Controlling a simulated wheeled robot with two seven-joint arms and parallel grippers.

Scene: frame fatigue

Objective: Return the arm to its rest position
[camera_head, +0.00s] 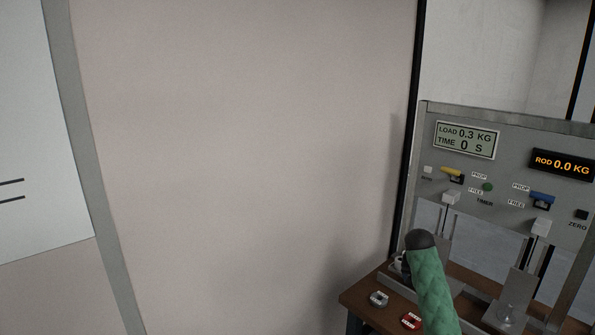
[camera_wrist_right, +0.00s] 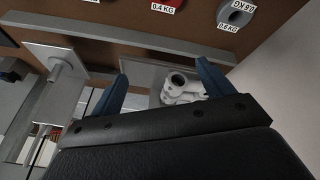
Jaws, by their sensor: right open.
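My right gripper (camera_wrist_right: 165,78) shows in the right wrist view. Its two blue fingers stand apart, with nothing held between them. Beyond the fingers, a pale grey metal piece with a round dark opening (camera_wrist_right: 178,80) lies on a grey plate. I cannot tell the distance between it and the fingertips. My left gripper is in neither view.
A grey test panel (camera_head: 480,180) stands at the right, with a load display (camera_head: 467,139) reading 0.3 KG and a rod display (camera_head: 562,164) reading 0.0 KG. A grey weight (camera_head: 379,299) and a red weight (camera_head: 411,321) lie on the brown bench (camera_head: 355,295).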

